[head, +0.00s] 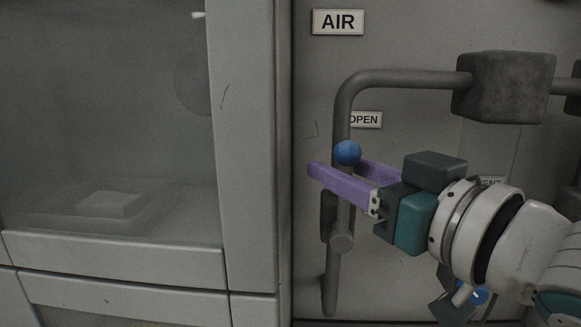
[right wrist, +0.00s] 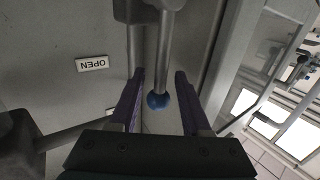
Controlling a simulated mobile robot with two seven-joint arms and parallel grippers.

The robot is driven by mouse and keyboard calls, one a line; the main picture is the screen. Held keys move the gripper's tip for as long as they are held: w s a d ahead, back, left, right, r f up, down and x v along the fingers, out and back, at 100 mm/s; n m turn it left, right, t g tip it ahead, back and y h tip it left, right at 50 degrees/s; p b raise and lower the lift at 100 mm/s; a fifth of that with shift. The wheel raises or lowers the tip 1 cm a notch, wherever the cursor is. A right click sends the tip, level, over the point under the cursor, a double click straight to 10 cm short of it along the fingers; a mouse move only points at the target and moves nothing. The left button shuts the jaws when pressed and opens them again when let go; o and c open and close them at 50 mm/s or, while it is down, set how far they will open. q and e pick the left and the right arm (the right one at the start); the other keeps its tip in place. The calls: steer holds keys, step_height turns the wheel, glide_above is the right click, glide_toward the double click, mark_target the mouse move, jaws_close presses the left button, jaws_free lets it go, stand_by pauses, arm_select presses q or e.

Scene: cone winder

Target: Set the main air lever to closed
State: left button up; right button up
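The main air lever has a grey rod and a blue ball knob (head: 347,152). It stands upright on the grey pipe below the AIR sign (head: 338,22), its knob beside the OPEN label (head: 366,120). My right gripper (head: 338,170) has purple fingers that reach in from the right, on either side of the lever just below the knob. In the right wrist view the blue knob (right wrist: 158,100) and rod lie between the fingers, with gaps on both sides. The gripper is open. My left gripper is not in view.
A grey pipe (head: 405,80) runs to a block (head: 505,87) at upper right. Another blue knob (head: 479,295) shows behind my right arm. A partly hidden label (head: 490,182) is above my wrist. A framed glass cabinet (head: 248,150) stands at left.

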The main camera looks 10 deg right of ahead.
jaws_close()
steer(key=shift+r, duration=0.1)
steer(key=shift+r, duration=0.2)
stand_by(1.0)
